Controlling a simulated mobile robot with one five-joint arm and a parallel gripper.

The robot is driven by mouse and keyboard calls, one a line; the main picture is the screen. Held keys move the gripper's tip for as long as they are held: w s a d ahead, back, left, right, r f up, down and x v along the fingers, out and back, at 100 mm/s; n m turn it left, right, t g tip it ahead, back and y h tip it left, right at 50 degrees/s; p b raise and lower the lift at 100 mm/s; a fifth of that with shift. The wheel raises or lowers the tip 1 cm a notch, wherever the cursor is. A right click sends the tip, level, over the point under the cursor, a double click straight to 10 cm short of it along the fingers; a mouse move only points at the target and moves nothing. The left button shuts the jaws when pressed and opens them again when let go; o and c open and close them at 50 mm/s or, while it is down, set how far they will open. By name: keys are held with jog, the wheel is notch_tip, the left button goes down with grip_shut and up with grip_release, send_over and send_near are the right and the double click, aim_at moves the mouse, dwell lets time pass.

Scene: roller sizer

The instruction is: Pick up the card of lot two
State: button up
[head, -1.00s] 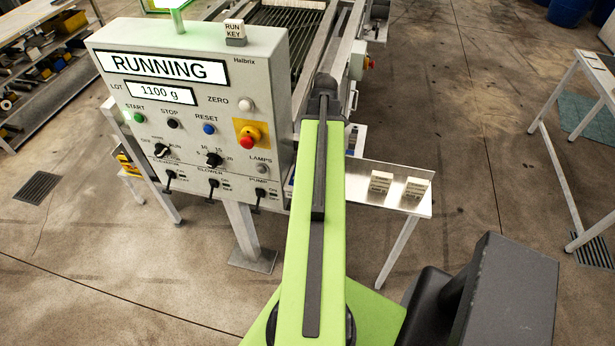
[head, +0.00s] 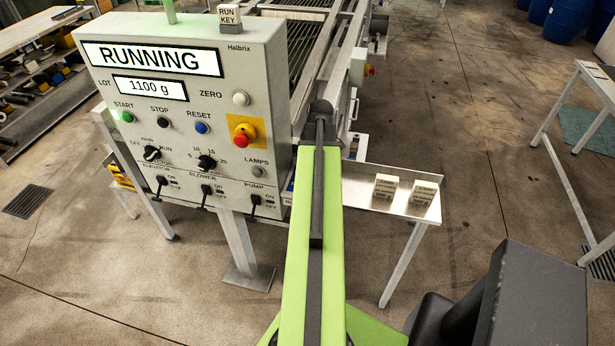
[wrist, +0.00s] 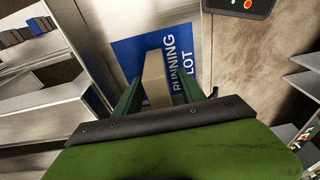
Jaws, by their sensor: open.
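In the wrist view my gripper (wrist: 160,76) is open, its two green fingers either side of a beige block-like card (wrist: 157,79). That card is over a blue patch marked RUNNING LOT (wrist: 127,52); no writing shows on it, and I cannot tell whether the fingers touch it. In the head view two pale cards stand on the metal shelf: a left one (head: 385,187) and a right one (head: 423,193). Their print is too small to read, so I cannot tell which is lot two. My arm hides the gripper in the head view.
The control panel (head: 190,105) reads RUNNING and 1100 g, with knobs, buttons and switches facing me. A RUN KEY block (head: 230,17) sits on its top. The metal shelf (head: 400,210) extends right of my arm. A white-legged table (head: 595,85) stands far right.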

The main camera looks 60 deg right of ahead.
grip_shut()
jog(key=shift+r, duration=0.15)
